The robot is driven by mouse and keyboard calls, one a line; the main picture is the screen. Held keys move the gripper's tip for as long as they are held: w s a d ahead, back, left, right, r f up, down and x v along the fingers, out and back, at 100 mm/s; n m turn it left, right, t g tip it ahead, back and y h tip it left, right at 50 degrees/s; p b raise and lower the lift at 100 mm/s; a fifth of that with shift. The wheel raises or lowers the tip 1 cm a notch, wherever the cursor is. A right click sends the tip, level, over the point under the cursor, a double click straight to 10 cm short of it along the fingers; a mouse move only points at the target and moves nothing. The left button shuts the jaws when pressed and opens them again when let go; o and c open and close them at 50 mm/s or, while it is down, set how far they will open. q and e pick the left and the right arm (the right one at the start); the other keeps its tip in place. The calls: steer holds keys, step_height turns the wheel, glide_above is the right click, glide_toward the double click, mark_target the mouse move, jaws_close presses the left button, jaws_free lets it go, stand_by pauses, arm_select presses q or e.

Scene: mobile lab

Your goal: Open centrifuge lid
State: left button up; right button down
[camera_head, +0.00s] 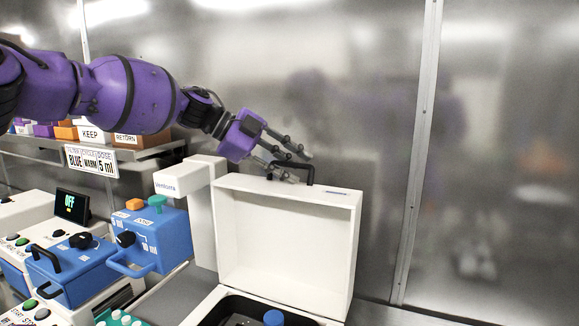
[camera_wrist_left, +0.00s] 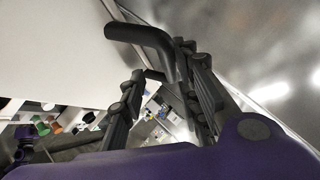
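The white centrifuge lid (camera_head: 287,240) stands upright, swung open above the centrifuge body (camera_head: 208,306) in the head view. A black handle (camera_head: 308,166) is at its top edge. The handle (camera_wrist_left: 143,36) and the pale lid face (camera_wrist_left: 50,50) also show in the left wrist view. My left gripper (camera_head: 299,163) is at the handle, its fingers spread apart. In the wrist view the left gripper's fingers (camera_wrist_left: 163,95) are apart with part of the handle between or just beyond them; I cannot tell whether they touch it. My right gripper is not in view.
A blue cap (camera_head: 273,317) shows inside the centrifuge opening. A white stand marked Ventorra (camera_head: 203,220) is close left of the lid. Blue boxes (camera_head: 150,240) and an OFF display (camera_head: 72,205) are further left. A metal wall (camera_head: 500,150) stands behind; the right side is clear.

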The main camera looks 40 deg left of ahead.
arm_select(q)
steer(key=shift+s+a+r, duration=0.25)
steer(key=shift+r, duration=0.2)
steer(key=v, duration=1.1)
steer(key=shift+f, duration=0.15)
